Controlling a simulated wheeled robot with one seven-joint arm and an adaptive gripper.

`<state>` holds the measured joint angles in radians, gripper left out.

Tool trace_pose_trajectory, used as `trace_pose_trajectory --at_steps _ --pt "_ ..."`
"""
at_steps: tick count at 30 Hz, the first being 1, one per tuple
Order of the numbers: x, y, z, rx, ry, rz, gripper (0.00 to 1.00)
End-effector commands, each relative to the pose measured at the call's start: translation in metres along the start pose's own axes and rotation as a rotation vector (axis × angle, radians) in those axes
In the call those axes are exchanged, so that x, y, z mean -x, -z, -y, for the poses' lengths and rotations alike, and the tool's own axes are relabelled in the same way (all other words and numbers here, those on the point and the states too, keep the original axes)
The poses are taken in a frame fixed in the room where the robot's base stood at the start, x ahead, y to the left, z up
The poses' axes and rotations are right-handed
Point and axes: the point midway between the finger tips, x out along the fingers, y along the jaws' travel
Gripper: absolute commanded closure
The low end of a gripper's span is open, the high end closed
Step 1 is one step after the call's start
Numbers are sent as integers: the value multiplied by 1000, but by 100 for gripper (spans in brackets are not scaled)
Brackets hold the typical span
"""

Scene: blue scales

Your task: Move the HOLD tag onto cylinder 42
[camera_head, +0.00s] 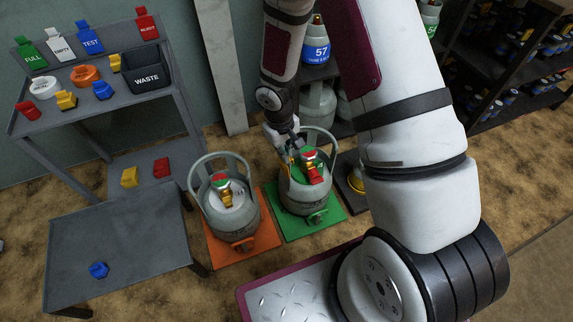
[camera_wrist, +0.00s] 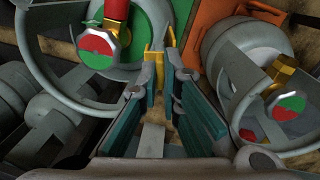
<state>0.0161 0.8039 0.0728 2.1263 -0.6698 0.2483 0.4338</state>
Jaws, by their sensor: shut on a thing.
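My gripper (camera_head: 288,146) is beside the valve of the grey cylinder (camera_head: 298,197) on the green mat, within its handle ring. In the wrist view, my gripper (camera_wrist: 160,75) is shut on a yellow tag (camera_wrist: 152,64), mostly hidden by the fingers. Its lettering does not show, so I cannot tell whether it reads HOLD. Another grey cylinder (camera_head: 228,213) with a similar gauge stands on the orange mat. I cannot read number 42 on either cylinder.
Left, a grey rack (camera_head: 110,100) holds FULL, EMPTY, TEST and REJECT tags, loose blocks and a black WASTE bin (camera_head: 146,77). A low grey table (camera_head: 150,245) has a blue block (camera_head: 98,270). Cylinder 57 (camera_head: 317,50) stands behind. The handle rings leave little room around my gripper.

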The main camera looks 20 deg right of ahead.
Motion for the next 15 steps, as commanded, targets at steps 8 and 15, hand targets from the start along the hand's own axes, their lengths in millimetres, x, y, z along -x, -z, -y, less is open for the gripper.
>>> trace_pose_trajectory --at_steps 8,15 --pt "14 0 -2 0 0 0 100" --pt "25 0 -3 -1 0 0 100"
